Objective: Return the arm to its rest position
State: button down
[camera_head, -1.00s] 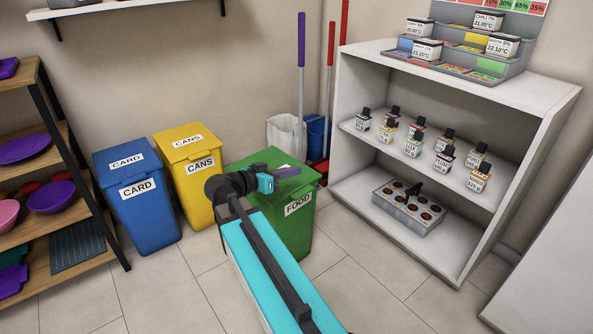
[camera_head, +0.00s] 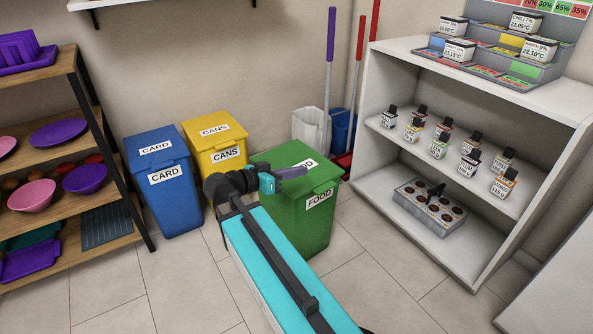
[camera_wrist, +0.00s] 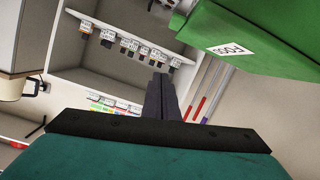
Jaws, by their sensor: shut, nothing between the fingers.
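My gripper (camera_head: 292,173) is at the end of my turquoise arm, in front of the lid of the green FOOD bin (camera_head: 303,215) in the head view. In the wrist view my gripper (camera_wrist: 163,85) has its dark fingers together and holds nothing. The green bin (camera_wrist: 262,40) fills the upper right there, apart from the fingers. From these views I cannot tell the exact gap between gripper and bin lid.
A blue CARD bin (camera_head: 165,200) and yellow CANS bin (camera_head: 216,135) stand left of the green bin. A rack (camera_head: 140,215) of bowls is at far left. A white shelf unit (camera_head: 470,250) with small bottles is at right. Tiled floor (camera_head: 110,290) is open in front.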

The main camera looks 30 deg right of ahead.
jog(key=s+a+f+n+g+y+p, duration=0.2)
jog(key=s+a+f+n+y+p, duration=0.15)
jog(key=s+p, duration=0.6)
jog(key=s+a+f+n+g+y+p, duration=0.2)
jog(key=s+a+f+p, duration=0.3)
jog(key=p, duration=0.8)
jog(key=s+a+f+n+g+y+p, duration=0.1)
jog(key=s+f+n+g+y+p, duration=0.15)
jog(key=s+p, duration=0.75)
jog(key=s+a+f+n+y+p, duration=0.1)
jog(key=s+a+f+n+y, duration=0.1)
jog(key=a, duration=0.4)
jog(key=s+a+f+n+y+p, duration=0.2)
jog(key=s+a+f+n+y, duration=0.1)
jog(key=a, duration=0.4)
jog(key=shift+s+a+f+n+y, duration=0.15)
jog(key=shift+s+f+n+y, duration=0.35)
jog(key=shift+y, duration=0.6)
